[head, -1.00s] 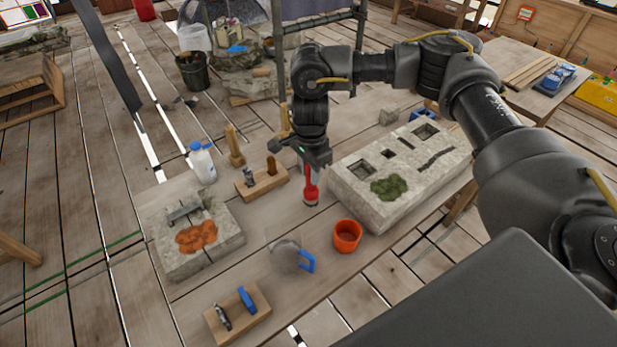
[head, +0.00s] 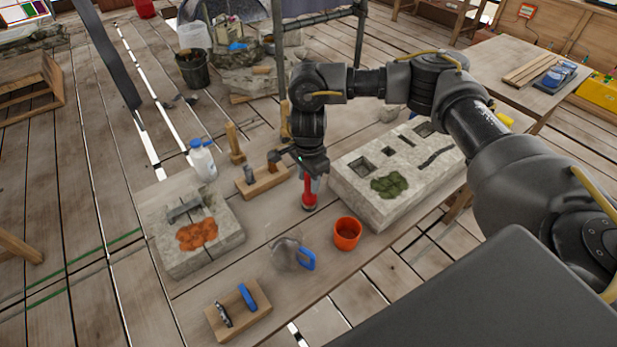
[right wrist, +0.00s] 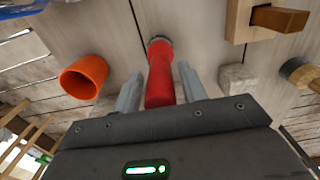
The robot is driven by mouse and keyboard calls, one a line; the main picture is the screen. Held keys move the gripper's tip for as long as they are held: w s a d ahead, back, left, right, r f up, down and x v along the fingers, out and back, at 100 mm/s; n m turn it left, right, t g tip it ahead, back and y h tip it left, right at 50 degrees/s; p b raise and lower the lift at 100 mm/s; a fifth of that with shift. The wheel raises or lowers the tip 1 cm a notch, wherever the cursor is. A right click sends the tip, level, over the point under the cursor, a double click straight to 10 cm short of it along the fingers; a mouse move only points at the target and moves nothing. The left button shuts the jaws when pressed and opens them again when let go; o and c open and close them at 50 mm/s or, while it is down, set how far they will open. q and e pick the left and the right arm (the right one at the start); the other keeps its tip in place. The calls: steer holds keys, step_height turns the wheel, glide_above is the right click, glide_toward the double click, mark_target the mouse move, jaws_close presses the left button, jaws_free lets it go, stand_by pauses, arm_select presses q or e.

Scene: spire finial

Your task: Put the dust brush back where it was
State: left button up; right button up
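The dust brush (head: 309,191) has a red handle and stands upright on the workbench, with its dark lower end down. It sits between the stone slab and the wooden tool block. My right gripper (head: 310,176) is above it, pointing down, with its fingers on either side of the handle. In the right wrist view the red handle (right wrist: 160,77) lies between the two grey fingers (right wrist: 158,90), with a narrow gap on each side, so the gripper looks open around it. The bristles cannot be made out. My left gripper is not in view.
The wooden tool block (head: 262,183) is close left, the carved stone slab (head: 400,170) close right. An orange cup (head: 347,235) and a blue-handled tool (head: 306,259) stand in front. A white bottle (head: 203,162) and a second stone (head: 170,250) are farther left.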

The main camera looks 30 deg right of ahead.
steer(key=shift+o, duration=0.3)
steer(key=shift+r, duration=0.15)
steer(key=shift+r+p, duration=0.3)
step_height(320, 180, up, 12)
steer(key=shift+f+b, duration=0.2)
steer(key=shift+b, duration=0.5)
